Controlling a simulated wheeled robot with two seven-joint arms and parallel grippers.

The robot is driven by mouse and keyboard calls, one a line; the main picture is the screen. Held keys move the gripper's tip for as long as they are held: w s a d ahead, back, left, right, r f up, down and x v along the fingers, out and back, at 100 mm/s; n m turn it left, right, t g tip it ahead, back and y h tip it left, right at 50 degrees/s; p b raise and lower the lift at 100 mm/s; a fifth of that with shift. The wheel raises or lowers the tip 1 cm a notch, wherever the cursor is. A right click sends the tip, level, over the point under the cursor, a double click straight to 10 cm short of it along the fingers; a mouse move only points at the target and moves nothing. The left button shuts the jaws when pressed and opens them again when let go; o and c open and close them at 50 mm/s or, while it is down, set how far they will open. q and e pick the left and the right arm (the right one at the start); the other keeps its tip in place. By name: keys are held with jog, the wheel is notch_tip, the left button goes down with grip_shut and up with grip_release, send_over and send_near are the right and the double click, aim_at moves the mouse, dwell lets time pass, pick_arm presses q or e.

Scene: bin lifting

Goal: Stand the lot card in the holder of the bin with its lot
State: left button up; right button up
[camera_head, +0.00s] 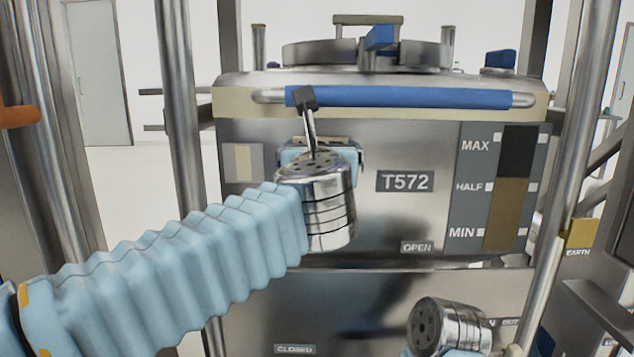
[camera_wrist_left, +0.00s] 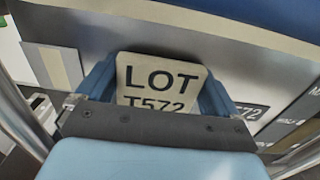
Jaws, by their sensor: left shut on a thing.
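My left gripper (camera_head: 320,147) is shut on the lot card (camera_wrist_left: 158,78), which reads "LOT T572" in the left wrist view, its lower edge cut off by the gripper body. The card stands roughly upright between the two blue fingers. In the head view the gripper is in front of the steel bin (camera_head: 300,250), just below its blue handle bar, left of the label T572 (camera_head: 405,181). The card holder is not clearly seen; my wrist covers that part of the face. Whether the card touches it I cannot tell. My right wrist shows at the bottom right; its fingers do not show.
The blue handle bar (camera_head: 420,97) crosses the bin's top front. A level gauge (camera_head: 512,190) marked MAX, HALF and MIN is on the right. A grey plate with a beige stripe (camera_head: 243,162) is at the left. Steel posts (camera_head: 180,100) flank the bin.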

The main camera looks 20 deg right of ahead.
pick_arm(q)
notch_tip(320, 180, down, 5)
jog(key=shift+f+b, duration=0.1)
jog(key=shift+b, duration=0.7)
jog(key=shift+w+f, duration=0.15)
jog(key=shift+f, duration=0.3)
jog(key=o, duration=0.7)
jog(key=shift+r, duration=0.35)
jog(key=shift+s+f, duration=0.1)
jog(key=shift+s, duration=0.25)
jog(key=b+v, duration=0.1)
jog(key=v, duration=1)
jog(key=shift+s+b, duration=0.15)
jog(key=shift+b, duration=0.15)
jog(key=shift+a, duration=0.15)
